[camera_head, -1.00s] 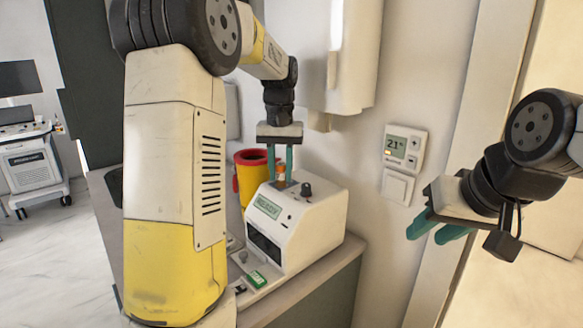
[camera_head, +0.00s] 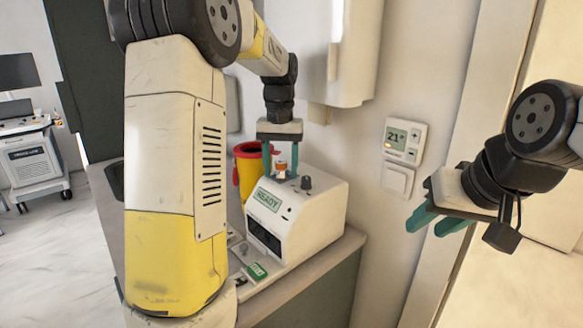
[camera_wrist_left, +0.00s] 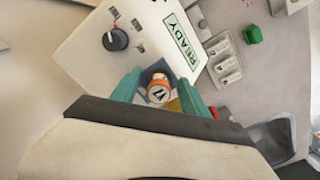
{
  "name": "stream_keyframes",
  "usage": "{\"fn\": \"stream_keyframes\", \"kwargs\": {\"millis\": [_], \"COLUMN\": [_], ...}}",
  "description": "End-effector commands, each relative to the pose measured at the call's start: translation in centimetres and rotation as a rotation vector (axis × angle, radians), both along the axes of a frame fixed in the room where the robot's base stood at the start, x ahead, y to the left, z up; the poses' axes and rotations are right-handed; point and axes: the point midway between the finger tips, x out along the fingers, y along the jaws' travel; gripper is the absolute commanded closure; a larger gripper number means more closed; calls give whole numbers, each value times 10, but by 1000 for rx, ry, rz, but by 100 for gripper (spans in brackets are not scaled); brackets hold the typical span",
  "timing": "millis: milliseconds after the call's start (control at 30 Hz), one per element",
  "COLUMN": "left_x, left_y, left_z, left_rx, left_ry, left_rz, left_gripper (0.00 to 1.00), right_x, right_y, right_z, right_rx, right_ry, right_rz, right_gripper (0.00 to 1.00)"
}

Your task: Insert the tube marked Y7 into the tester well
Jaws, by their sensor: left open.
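The tester (camera_head: 305,222) is a white box on the counter, and its screen reads READY. A tube (camera_head: 281,167) with an orange band stands upright at its top, in the well. Its lower part is hidden. In the left wrist view the tube's orange cap (camera_wrist_left: 158,92) carries a dark mark that I cannot read surely. My left gripper (camera_head: 281,172) points down with its teal fingers on either side of the tube, open, with gaps beside it. My right gripper (camera_head: 436,222) hangs at the right, open and empty, away from the tester.
A yellow bin with a red rim (camera_head: 246,150) stands behind the tester. A dark knob (camera_head: 306,183) rises beside the well. A green piece (camera_head: 257,271) lies at the counter front. A thermostat (camera_head: 403,140) is on the wall. A small rack (camera_wrist_left: 224,62) shows in the left wrist view.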

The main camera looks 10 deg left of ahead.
Motion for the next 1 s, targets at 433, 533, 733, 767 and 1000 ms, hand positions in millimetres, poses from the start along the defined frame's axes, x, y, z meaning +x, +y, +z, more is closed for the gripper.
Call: {"fn": "stream_keyframes", "kwargs": {"millis": [433, 533, 733, 767, 1000], "left_x": [1, 1, 0, 0, 0], "left_y": [0, 0, 0, 0, 0], "left_z": [55, 68, 78, 78, 78], "left_rx": [-1, 0, 0, 0, -1], "left_ry": [-4, -3, 0, 1, -1], "left_rz": [1, 0, 0, 0, 0], "left_gripper": [47, 47, 47, 47, 47], "right_x": [0, 0, 0, 0, 0], "right_y": [0, 0, 0, 0, 0], "right_z": [0, 0, 0, 0, 0], "right_rx": [0, 0, 0, 0, 0], "right_ry": [0, 0, 0, 0, 0], "right_rz": [0, 0, 0, 0, 0], "right_gripper": [64, 64, 64, 64, 64]}}
